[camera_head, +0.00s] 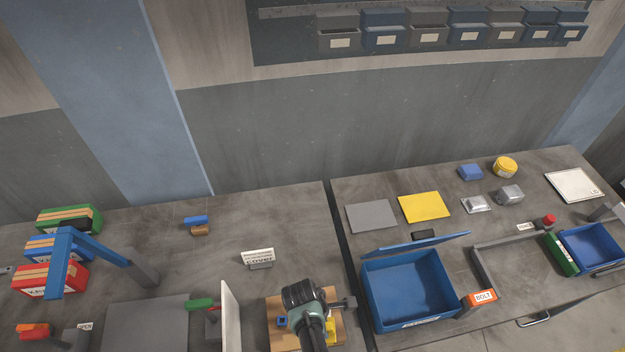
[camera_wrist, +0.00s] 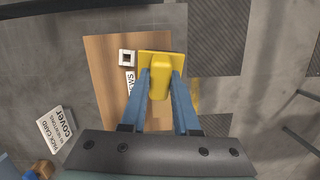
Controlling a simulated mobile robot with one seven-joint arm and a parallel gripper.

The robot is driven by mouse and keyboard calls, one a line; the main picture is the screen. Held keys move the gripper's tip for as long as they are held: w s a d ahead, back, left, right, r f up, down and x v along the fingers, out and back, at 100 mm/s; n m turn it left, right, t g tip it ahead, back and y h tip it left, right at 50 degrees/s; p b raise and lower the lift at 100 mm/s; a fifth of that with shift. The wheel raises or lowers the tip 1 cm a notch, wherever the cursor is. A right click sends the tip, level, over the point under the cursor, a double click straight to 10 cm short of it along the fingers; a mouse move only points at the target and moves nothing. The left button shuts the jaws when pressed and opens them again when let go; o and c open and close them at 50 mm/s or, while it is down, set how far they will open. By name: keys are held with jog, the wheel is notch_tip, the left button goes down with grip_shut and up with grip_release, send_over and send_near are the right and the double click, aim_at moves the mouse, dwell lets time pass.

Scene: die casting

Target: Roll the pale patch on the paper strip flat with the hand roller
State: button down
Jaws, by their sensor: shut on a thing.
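My gripper (camera_wrist: 160,82) is shut on a yellow tool (camera_wrist: 160,63), apparently the hand roller, with a rounded grip and a flat yellow part at its far end. The tool is over a wooden board (camera_wrist: 102,68); whether it touches the board cannot be told. A white strip with dark print (camera_wrist: 130,84), perhaps the paper strip, shows on the board left of the tool. The pale patch cannot be made out. In the head view my gripper hides much of the board (camera_head: 274,307), and some yellow (camera_head: 331,327) shows beside it.
A small white square piece (camera_wrist: 127,57) is on the board left of the tool. A lettered card (camera_head: 258,257) stands behind the board. A blue bin (camera_head: 408,312) is close to the right, and an upright white panel (camera_head: 230,315) is to the left. Bare table lies behind the board.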

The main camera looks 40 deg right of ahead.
jog(key=shift+s+d+f, duration=0.15)
jog(key=shift+s+d, duration=0.45)
jog(key=shift+s, duration=0.2)
jog(key=shift+w+d+r, duration=0.1)
jog(key=shift+w+r, duration=0.05)
jog(key=shift+r, duration=0.4)
jog(key=shift+w+r, duration=0.2)
jog(key=shift+r, duration=3.4)
